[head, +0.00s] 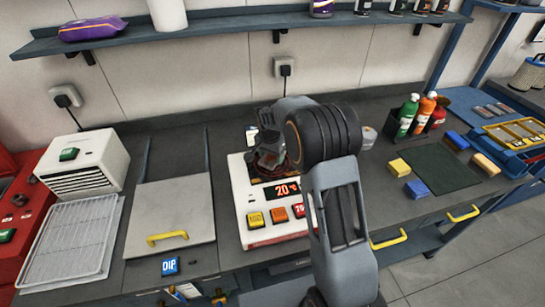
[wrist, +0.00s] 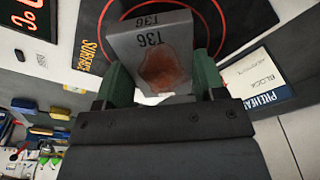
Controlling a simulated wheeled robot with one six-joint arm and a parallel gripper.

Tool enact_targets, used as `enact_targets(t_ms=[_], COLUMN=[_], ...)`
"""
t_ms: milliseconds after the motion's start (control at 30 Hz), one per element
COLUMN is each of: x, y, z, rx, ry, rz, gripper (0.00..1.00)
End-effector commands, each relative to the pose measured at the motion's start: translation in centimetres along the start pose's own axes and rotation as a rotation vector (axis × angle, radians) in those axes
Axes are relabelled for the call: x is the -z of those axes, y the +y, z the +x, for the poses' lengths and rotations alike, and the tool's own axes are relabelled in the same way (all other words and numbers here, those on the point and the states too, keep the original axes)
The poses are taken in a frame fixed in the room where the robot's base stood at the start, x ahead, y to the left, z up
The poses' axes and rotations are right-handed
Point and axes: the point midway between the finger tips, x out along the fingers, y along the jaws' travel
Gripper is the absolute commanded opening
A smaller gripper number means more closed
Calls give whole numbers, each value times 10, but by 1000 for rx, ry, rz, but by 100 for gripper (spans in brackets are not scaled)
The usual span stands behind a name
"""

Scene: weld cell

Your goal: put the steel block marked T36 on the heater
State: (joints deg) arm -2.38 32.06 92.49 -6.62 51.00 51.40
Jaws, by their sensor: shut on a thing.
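The steel block marked T36 (wrist: 152,55) is grey with a brownish, rust-coloured patch, and its mark reads upside down in the wrist view. My gripper (wrist: 160,80) is shut on it, with a green finger on each side. The heater (head: 248,238) is a white box with a display reading 20 °C and coloured buttons. Its black top plate with a red ring (wrist: 232,28) shows behind the block in the wrist view. In the head view my gripper (head: 268,158) is over the plate and hides the block. I cannot tell whether the block touches the plate.
A white card with PREHEAT and BLOCK on it (wrist: 262,82) lies beside the heater. A lidded bench section (head: 168,205) with a yellow handle, a wire rack (head: 72,240) and a white vented box (head: 85,165) are to the left. Bottles (head: 415,112) and coloured blocks are right.

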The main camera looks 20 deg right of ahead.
Motion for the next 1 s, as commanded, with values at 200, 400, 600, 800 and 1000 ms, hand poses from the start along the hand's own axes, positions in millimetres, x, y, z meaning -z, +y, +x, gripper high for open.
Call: enact_targets(t_ms=[200,400,600,800,1000], x=[-1,-1,-1,-2,-2], y=[0,0,0,1,1], z=[14,16,19,20,20], rx=[2,3,3,0,0], ry=[2,3,3,0,0], rz=[1,2,2,1,1], gripper=[13,13,13,80,89])
